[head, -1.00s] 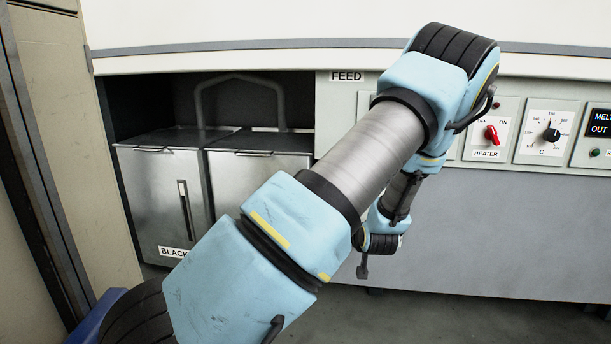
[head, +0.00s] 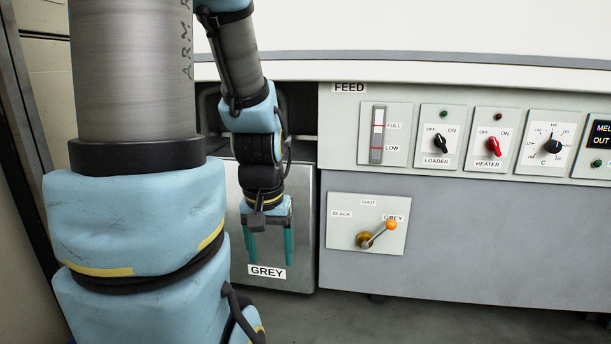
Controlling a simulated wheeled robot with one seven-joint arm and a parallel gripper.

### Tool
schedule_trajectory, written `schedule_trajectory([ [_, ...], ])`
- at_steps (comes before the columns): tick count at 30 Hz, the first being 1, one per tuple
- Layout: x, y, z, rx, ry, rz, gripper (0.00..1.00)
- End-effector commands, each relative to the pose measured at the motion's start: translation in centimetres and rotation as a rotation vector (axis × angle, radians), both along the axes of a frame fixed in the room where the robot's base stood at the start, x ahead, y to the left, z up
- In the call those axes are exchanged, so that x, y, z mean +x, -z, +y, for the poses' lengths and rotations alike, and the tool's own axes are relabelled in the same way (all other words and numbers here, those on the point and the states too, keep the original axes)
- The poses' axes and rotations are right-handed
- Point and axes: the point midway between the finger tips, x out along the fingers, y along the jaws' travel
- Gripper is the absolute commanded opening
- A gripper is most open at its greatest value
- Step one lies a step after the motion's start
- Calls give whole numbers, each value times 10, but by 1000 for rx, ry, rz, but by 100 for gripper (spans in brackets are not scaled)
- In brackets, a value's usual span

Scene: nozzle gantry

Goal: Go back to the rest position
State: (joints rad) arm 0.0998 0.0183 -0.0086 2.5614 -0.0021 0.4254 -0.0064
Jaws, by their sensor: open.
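My gripper (head: 269,255) hangs pointing down in the head view, in front of the metal bin labelled GREY (head: 304,240). Its two teal fingers are apart with nothing between them. My arm folds up and over at the left, and its large near links hide the left side of the bay. Whether the gripper touches the bin front cannot be told.
Right of the bin, the FEED panel carries a level gauge (head: 377,135), a loader knob (head: 438,145), a red heater knob (head: 493,147) and a temperature dial (head: 552,146). Below, the orange-tipped lever (head: 378,235) points toward GREY. Floor shows clear at the lower right.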

Motion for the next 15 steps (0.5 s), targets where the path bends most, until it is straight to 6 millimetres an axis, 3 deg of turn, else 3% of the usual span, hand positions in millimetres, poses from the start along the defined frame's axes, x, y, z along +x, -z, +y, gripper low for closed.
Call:
schedule_trajectory([
  [1,0,-21,0,0,0,0,73],
  [8,1,-72,0,-1,0,-2,73],
  [15,1,-149,-1,-1,0,-2,73],
])
